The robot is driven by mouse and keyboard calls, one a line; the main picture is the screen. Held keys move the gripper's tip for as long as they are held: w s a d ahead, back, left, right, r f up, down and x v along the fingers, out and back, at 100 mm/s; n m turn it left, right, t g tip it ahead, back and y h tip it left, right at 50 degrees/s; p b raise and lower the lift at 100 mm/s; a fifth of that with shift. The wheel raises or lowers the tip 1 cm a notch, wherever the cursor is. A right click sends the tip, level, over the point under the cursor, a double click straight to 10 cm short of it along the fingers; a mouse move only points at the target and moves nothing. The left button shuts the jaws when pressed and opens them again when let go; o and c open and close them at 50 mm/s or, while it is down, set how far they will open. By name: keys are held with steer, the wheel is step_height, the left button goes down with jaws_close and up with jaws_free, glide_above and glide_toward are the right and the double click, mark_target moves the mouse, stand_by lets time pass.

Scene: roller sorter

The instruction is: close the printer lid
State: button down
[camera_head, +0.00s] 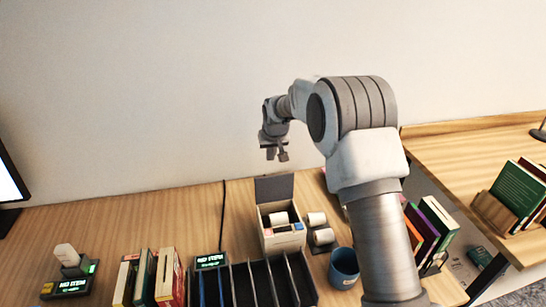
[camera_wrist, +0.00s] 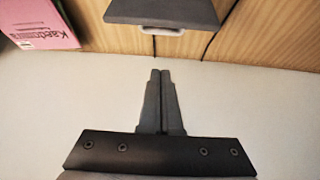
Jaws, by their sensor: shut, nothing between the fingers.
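The printer (camera_head: 284,239) is a small beige box on the desk with a white paper roll inside. Its dark lid (camera_head: 274,189) stands up, open, at the back of the box. The lid (camera_wrist: 162,11) also shows at the top of the wrist view, seen from above or behind. My gripper (camera_head: 277,156) hangs in the air above the lid in the head view. In the wrist view its two fingers (camera_wrist: 160,72) are together with nothing between them, apart from the lid. The printer's inside is hidden in the wrist view.
Two spare rolls (camera_head: 320,228) stand just right of the printer, with a blue mug (camera_head: 344,266) nearer the front. A dark slotted sorter (camera_head: 250,284) lies in front. Books (camera_head: 150,279) stand at left. A pink box (camera_wrist: 40,24) is at the wrist view's upper left.

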mark_target(273, 185)
step_height(273, 185, down, 6)
steer(key=p, duration=0.1)
steer(key=shift+s+p, duration=0.2)
steer(key=shift+p, duration=0.1)
stand_by(0.4)
steer(key=shift+d+f+b, duration=0.15)
steer(key=shift+f+b, duration=0.05)
steer(key=shift+b, duration=0.35)
steer(key=shift+s+r+t, duration=0.15)
steer(key=shift+s+t, duration=0.1)
steer(key=shift+t, duration=0.05)
steer(key=shift+b, duration=0.35)
